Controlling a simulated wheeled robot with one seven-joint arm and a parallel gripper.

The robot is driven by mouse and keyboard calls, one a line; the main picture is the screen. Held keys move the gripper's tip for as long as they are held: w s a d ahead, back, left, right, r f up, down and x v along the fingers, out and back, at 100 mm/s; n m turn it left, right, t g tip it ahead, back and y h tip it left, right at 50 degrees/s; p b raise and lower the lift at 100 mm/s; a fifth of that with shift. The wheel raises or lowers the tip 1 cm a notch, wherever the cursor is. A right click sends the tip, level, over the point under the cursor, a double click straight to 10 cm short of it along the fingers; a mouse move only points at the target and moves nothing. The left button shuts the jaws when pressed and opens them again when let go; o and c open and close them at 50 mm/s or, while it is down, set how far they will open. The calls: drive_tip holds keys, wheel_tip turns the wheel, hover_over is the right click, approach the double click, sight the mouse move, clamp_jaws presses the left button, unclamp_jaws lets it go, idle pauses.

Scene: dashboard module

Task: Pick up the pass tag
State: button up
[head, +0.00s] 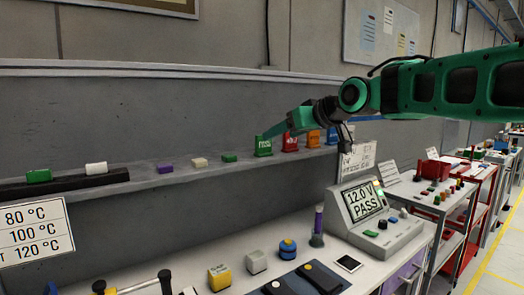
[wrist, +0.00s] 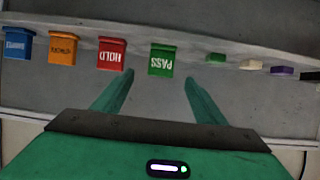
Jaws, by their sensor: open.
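The pass tag is a green block lettered PASS (head: 263,147), standing on the grey shelf. In the wrist view the pass tag (wrist: 162,60) appears upside down, straight ahead between the two finger lines. My gripper (head: 270,133) reaches in from the right, with its fingertips at the tag's top right edge in the head view. In the wrist view my gripper (wrist: 158,77) has its green fingers spread wide, with nothing held. The tag looks just beyond the fingertips; I cannot tell whether they touch it.
The red HOLD tag (head: 290,143) stands beside the pass tag, then an orange tag (head: 314,139) and a blue one (wrist: 18,44). A small green block (head: 230,158) lies on the other side. The shelf (head: 120,190) backs onto a wall. A tester (head: 375,219) stands on the bench below.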

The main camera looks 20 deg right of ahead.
sight(263, 152)
drive_tip(key=x, duration=0.5)
drive_tip(key=shift+w+a+r, duration=0.2)
drive_tip(key=shift+r, duration=0.05)
drive_tip(key=shift+x, duration=2.75)
drive_tip(key=c, duration=1.1)
